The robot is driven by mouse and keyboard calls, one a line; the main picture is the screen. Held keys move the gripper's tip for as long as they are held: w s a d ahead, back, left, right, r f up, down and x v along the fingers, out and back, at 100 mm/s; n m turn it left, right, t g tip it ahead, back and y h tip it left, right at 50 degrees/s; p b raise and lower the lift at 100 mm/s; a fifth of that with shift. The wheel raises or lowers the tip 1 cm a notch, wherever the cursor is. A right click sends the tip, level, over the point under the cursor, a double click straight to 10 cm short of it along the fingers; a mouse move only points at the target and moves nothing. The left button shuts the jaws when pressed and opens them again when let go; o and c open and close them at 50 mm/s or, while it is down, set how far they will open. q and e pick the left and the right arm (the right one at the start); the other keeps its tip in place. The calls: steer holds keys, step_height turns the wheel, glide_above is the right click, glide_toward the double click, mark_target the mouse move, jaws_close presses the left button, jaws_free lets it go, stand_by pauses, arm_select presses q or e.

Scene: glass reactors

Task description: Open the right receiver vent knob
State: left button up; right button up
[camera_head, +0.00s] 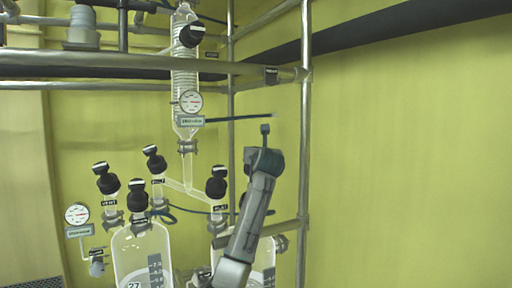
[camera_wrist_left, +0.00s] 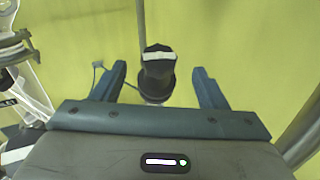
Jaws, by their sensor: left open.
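The vent knob (camera_wrist_left: 158,68), black with a white stripe across its top, stands between the two blue-grey fingers of my left gripper (camera_wrist_left: 158,75) in the left wrist view. The fingers are apart, with a visible gap on each side of the knob. In the head view my left gripper (camera_head: 264,158) is at the end of the raised arm, over the right receiver (camera_head: 265,272). The arm hides much of this glass vessel, and the knob between the fingers cannot be made out there. My right gripper is in neither view.
A black-capped valve (camera_head: 216,187) stands just left of my arm. The left receiver (camera_head: 140,250) and several other knobs are further left. A vertical metal post (camera_head: 303,130) stands close on the right. The glass condenser (camera_head: 185,80) rises behind.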

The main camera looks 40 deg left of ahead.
arm_select(q)
steer(key=p+x, duration=0.2)
steer(key=x, duration=0.3)
steer(key=shift+a, duration=0.1)
steer(key=shift+x, duration=1.05)
steer(key=shift+f+p, duration=0.15)
steer(key=shift+p, duration=0.15)
steer(key=shift+c, duration=0.5)
steer(key=c, duration=0.9)
steer(key=shift+w, duration=0.1)
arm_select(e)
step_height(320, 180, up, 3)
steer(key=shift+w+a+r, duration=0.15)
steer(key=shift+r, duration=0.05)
arm_select(q)
steer(key=shift+n+g+y, duration=0.3)
steer(key=shift+n+g, duration=0.1)
steer(key=shift+n, duration=0.1)
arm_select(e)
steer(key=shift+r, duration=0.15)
